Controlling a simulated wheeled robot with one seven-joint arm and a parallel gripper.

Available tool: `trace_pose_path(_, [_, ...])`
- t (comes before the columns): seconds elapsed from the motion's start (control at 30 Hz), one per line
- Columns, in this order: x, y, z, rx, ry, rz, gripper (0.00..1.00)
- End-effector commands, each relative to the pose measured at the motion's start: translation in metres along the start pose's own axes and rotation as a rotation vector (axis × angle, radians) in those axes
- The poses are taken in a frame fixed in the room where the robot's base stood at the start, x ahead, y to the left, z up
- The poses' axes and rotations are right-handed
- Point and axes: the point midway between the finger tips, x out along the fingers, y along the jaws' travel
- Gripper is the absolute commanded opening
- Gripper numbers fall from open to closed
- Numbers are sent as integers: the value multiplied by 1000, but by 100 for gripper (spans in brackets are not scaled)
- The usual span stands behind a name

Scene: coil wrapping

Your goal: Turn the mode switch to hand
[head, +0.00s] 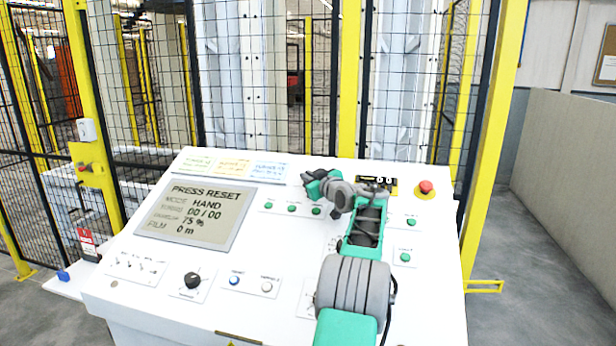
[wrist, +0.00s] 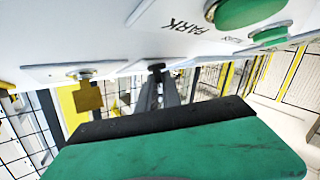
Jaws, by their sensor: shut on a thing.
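The panel's display (head: 203,215) reads PRESS RESET, with MODE HAND below it. In the wrist view, my gripper (wrist: 158,80) reaches past the green hand in front to the white panel. Its narrow grey fingers are shut on a small dark knob (wrist: 155,67), which I take for the mode switch. The knob's pointer and lettering cannot be read. In the head view, my gripper (head: 318,186) is at the upper middle of the panel, and my wrist and arm hide the fingertips and that knob.
A green button marked PARK (wrist: 245,12) is close to the hand. A brass piece (wrist: 88,97) juts from the panel at left. A red emergency button (head: 426,187) is at the panel's upper right. A black rotary knob (head: 192,281) is at lower left. Mesh fencing stands behind.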

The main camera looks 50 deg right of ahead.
Motion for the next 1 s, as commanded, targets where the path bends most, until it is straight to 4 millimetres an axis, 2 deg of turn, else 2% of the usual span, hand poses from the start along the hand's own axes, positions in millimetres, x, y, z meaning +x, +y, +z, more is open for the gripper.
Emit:
trace_pose_path(0.03, [1, -3, 14, 11, -20, -7, 0])
trace_pose_path(0.27, [1, -3, 15, 13, -22, -7, 0])
trace_pose_path(0.3, [1, -3, 16, 13, -22, -7, 10])
trace_pose_path(0.57, [2, -4, 16, 14, -23, -8, 31])
trace_pose_path(0.83, [0, -4, 11, 10, -15, -6, 31])
trace_pose_path(1.0, [-23, -3, 11, 8, -13, -3, 31])
